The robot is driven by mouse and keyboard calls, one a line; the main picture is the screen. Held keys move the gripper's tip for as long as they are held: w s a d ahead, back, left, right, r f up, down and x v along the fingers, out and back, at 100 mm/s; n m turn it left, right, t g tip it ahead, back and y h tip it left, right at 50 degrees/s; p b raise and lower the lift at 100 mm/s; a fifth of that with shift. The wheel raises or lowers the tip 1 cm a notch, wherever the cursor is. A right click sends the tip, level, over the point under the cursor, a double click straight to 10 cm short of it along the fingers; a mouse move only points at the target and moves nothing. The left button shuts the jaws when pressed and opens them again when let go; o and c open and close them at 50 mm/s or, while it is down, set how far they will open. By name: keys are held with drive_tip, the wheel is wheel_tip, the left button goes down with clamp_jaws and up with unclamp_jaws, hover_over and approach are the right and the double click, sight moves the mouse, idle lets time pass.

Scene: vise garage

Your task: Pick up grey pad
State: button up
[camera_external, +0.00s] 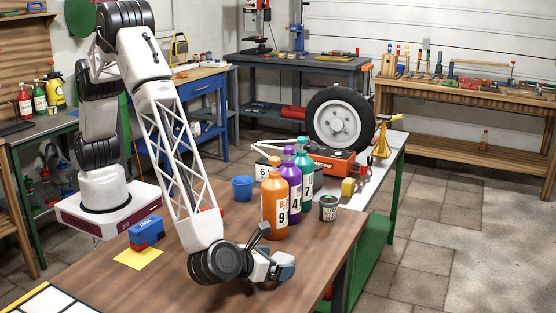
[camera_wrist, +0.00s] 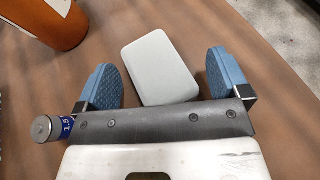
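The grey pad (camera_wrist: 158,68) is a pale, rounded rectangular block lying on the brown table (camera_wrist: 240,45). In the wrist view it lies between and just beyond the two blue fingertips of my gripper (camera_wrist: 165,78), slightly turned. My gripper is open, with a gap between each finger and the pad. In the external view my gripper (camera_external: 280,266) is low over the front right part of the brown table, and I cannot make out the pad there.
Orange (camera_external: 274,205), purple (camera_external: 291,185) and teal (camera_external: 303,170) bottles stand close behind my gripper. A dark jar (camera_external: 328,207) and a blue cup (camera_external: 242,189) are nearby. A blue block (camera_external: 147,232) and yellow sheet (camera_external: 138,257) lie at left. The table's right edge is close.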

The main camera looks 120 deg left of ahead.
drive_tip(key=c, duration=1)
drive_tip(key=shift+r, duration=0.1)
drive_tip(key=shift+r, duration=4.9)
